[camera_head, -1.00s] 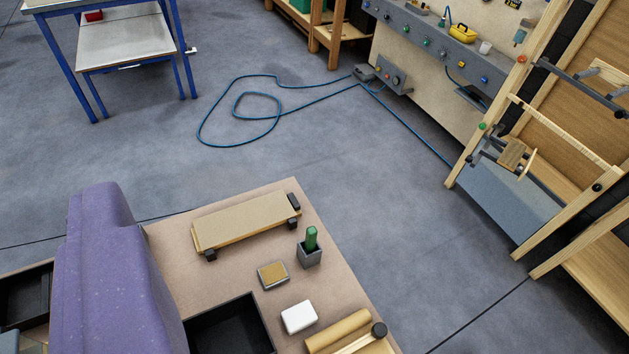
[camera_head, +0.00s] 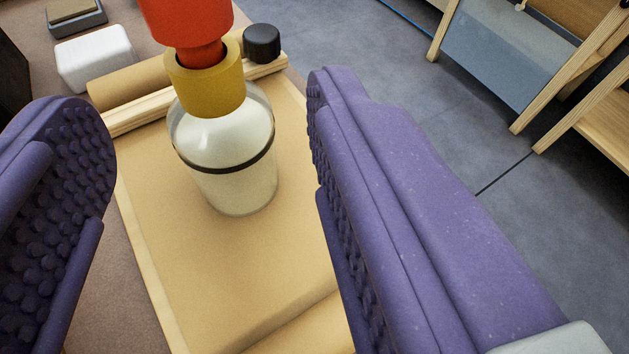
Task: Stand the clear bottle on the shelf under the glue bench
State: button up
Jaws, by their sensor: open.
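The clear bottle (camera_head: 230,165) stands upright on a tan board on the bench top. It has a white filling, a dark band around its middle, a yellow collar and a red top that runs out of the picture. My gripper (camera_head: 215,150) is open, with one purple studded finger on the left and one on the right of the bottle. Gaps show between the bottle and both fingers, so it is not held. I cannot make out the shelf under the glue bench in this view.
A tan roll and wooden strip (camera_head: 135,100) with a black knob (camera_head: 262,42) lie behind the bottle. A wooden rack (camera_head: 520,60) stands on the grey floor at upper right.

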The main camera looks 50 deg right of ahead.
aim_at(201, 81)
jog(key=shift+w+d+f, duration=0.1)
jog(key=shift+d+f, duration=0.1)
jog(key=b+x, duration=0.1)
jog(key=x, duration=0.5)
jog(key=shift+w+a+f+b, duration=0.15)
jog(key=shift+w+a+b, duration=0.05)
jog(key=shift+w+b, duration=0.2)
jog(key=shift+w+d, duration=0.2)
jog(key=shift+w, duration=0.1)
grip_shut()
